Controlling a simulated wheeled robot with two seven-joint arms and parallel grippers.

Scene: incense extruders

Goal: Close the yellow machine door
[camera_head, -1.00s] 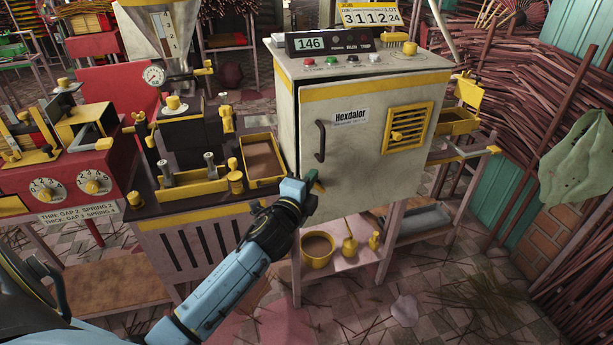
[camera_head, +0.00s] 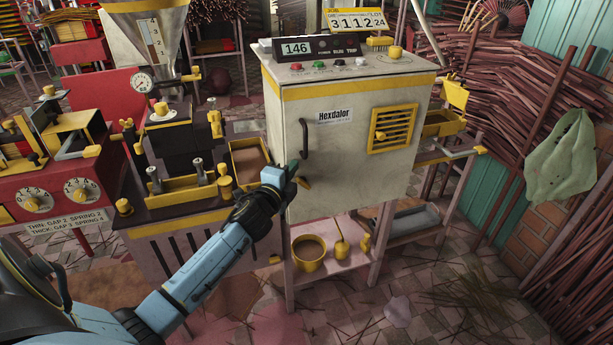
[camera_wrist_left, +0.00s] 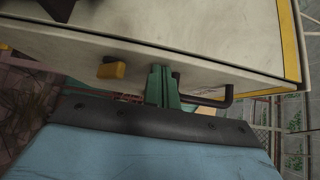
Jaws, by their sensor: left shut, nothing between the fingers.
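The cream machine cabinet with yellow trim carries a front door (camera_head: 350,165) with a "Hexdalor" label, a yellow vent (camera_head: 393,127) and a dark handle (camera_head: 304,138). The door looks nearly flush with the cabinet; I cannot tell if a small gap is left. A yellow latch (camera_head: 305,183) sits low at the door's left edge. My left gripper (camera_head: 293,167) is shut and empty at that edge, just below the handle. In the left wrist view its green fingers (camera_wrist_left: 162,82) are against or very near the door face, between the yellow latch (camera_wrist_left: 111,70) and the handle (camera_wrist_left: 216,101). My right gripper is out of view.
The extruder bench with a yellow tray (camera_head: 188,192) stands left of the cabinet, close to my left arm. A shelf below holds a yellow pot (camera_head: 309,252). A side shelf (camera_head: 440,155) is on the right. Floor in front is open, with scattered sticks.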

